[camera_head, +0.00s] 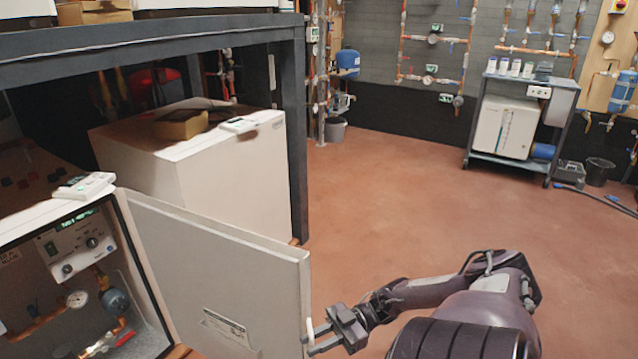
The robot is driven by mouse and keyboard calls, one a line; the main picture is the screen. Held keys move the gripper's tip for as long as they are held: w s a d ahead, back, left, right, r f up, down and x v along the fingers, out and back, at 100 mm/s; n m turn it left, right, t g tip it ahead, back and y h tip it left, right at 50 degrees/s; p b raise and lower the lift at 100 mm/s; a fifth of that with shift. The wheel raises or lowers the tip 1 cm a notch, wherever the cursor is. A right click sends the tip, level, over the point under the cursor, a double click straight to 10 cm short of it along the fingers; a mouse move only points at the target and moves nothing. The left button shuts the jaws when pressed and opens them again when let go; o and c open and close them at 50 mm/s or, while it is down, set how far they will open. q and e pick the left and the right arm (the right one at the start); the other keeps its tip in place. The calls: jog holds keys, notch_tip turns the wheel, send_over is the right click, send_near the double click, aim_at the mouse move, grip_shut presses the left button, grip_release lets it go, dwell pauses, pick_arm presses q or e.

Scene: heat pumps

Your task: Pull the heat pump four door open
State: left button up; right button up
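A heat pump cabinet (75,235) stands at the lower left with its white door (222,272) swung out to the right. The open front shows dials, copper pipes and a gauge inside. I cannot read a number on it. A white handle (310,331) shows at the door's free edge. My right gripper (314,340) is at this handle, its fingers pointing left toward the door. The fingers look parted around or beside the handle; I cannot tell whether they grip it. My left gripper is not in view.
A second white cabinet (235,180) stands behind, under a dark metal frame (296,130). A wheeled cart (520,125) and a bin (598,171) stand far right by the piped wall. The red-brown floor (400,200) between is clear.

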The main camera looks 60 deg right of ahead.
jog(key=shift+w, duration=0.35)
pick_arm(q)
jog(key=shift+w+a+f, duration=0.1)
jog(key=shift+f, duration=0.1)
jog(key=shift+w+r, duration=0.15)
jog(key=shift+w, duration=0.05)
pick_arm(e)
jog(key=shift+s, duration=0.25)
